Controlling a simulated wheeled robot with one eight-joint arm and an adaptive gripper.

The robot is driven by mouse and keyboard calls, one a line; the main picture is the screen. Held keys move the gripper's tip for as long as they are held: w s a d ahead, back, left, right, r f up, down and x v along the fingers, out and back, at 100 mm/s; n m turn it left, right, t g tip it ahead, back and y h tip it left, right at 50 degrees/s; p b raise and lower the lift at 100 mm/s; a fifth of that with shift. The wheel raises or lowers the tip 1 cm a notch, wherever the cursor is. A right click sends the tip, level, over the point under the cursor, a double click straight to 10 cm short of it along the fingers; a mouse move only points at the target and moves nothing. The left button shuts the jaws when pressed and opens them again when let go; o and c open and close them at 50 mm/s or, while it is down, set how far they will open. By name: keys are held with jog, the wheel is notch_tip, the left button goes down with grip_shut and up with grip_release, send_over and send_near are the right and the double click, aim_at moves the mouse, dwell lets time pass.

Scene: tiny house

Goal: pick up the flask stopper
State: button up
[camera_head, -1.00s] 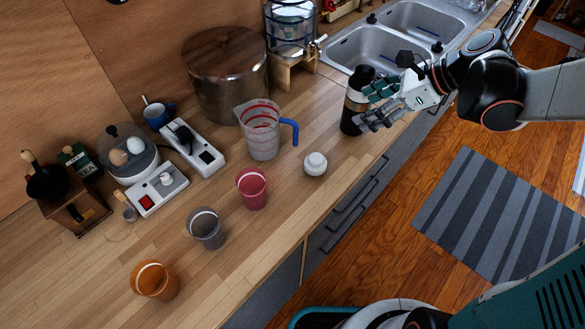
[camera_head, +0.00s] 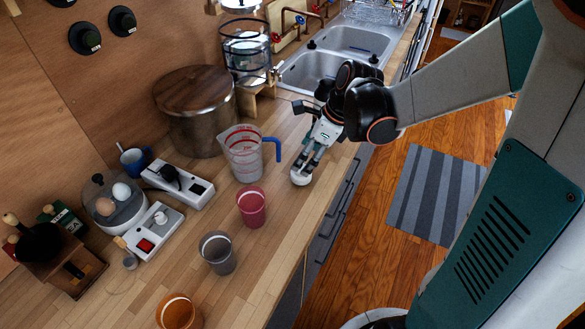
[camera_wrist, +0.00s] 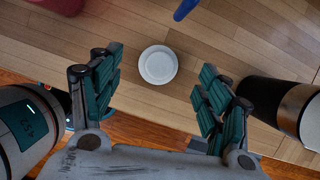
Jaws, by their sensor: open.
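The flask stopper is a white round cap (camera_head: 301,178) standing on the wooden counter near its front edge. It also shows in the wrist view (camera_wrist: 158,65) as a white disc between the fingertips and a little ahead of them. My gripper (camera_head: 307,163) is open, pointing down just above the stopper; in the wrist view its teal fingers (camera_wrist: 157,82) are spread either side with nothing held. I cannot tell the exact height left between the fingertips and the stopper.
A measuring jug with a blue handle (camera_head: 243,156) stands left of the gripper. Pink (camera_head: 252,209), grey (camera_head: 218,254) and orange (camera_head: 178,314) cups stand nearer. A large lidded pot (camera_head: 198,120) and the sink (camera_head: 318,70) are behind. Some bare counter surrounds the stopper.

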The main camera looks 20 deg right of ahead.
aim_at(302, 168)
jog(key=b+x, duration=0.1)
jog(key=x, duration=0.3)
jog(key=b+x, duration=0.1)
jog(key=x, duration=0.1)
jog(key=shift+s+d+f+b, duration=0.2)
jog(key=shift+d+b, duration=0.1)
jog(key=shift+d, duration=0.1)
jog(key=shift+w+a+f, duration=0.15)
jog(key=shift+a+f, duration=0.05)
jog(key=shift+f, duration=0.15)
jog(key=shift+r, duration=0.1)
jog(key=c, duration=1.1)
